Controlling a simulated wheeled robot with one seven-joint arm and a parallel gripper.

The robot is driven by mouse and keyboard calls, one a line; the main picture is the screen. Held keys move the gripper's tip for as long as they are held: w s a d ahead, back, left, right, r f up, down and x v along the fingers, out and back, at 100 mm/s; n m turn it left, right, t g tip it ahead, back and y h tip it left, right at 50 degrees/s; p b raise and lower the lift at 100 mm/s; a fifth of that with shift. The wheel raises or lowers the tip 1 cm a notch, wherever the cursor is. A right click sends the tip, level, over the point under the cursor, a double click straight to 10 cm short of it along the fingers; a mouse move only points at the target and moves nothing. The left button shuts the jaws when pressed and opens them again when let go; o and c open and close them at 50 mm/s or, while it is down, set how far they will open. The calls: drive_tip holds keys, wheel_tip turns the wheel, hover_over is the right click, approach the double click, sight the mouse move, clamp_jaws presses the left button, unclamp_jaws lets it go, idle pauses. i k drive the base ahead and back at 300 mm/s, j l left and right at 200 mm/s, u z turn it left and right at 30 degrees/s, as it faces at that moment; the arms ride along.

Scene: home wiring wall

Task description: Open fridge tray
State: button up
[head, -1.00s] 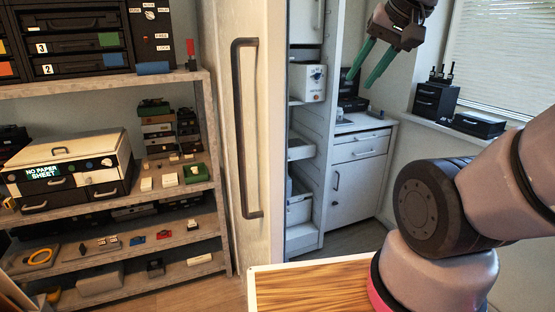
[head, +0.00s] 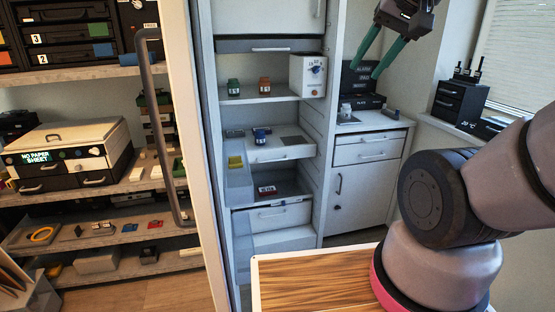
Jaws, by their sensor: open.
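The fridge is a tall white cabinet. Its white door (head: 190,120) with a long dark handle (head: 157,130) stands open to the left. Inside, a white tray (head: 285,154) with a small handle sits at mid height and carries small dark and blue items. A lower drawer (head: 270,219) with a handle is below it, and a dark-fronted drawer (head: 268,44) is at the top. My gripper (head: 367,68) is at the upper right, green fingers apart and empty, pointing down-left. In the picture it lies right of the fridge interior, touching none of the trays.
A white box with a knob (head: 308,76) and green and orange items stand on the fridge's upper shelf. A counter with drawers (head: 366,150) stands right of the fridge. A wooden tabletop (head: 310,283) is in front. Loaded shelves (head: 90,190) stand left, partly behind the door.

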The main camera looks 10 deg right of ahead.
sight(290, 141)
drive_tip(key=i+l+u, duration=0.2)
drive_tip(key=l, duration=0.2)
drive_tip(key=i+l+u, duration=0.15)
drive_tip(key=l, duration=0.3)
drive_tip(key=l+u, duration=0.2)
drive_tip(key=l, duration=0.2)
drive_tip(key=i+l+u, duration=0.15)
drive_tip(key=i+l, duration=0.2)
drive_tip(key=i+l+u, duration=0.15)
drive_tip(key=i+l, duration=0.15)
drive_tip(key=l, duration=0.2)
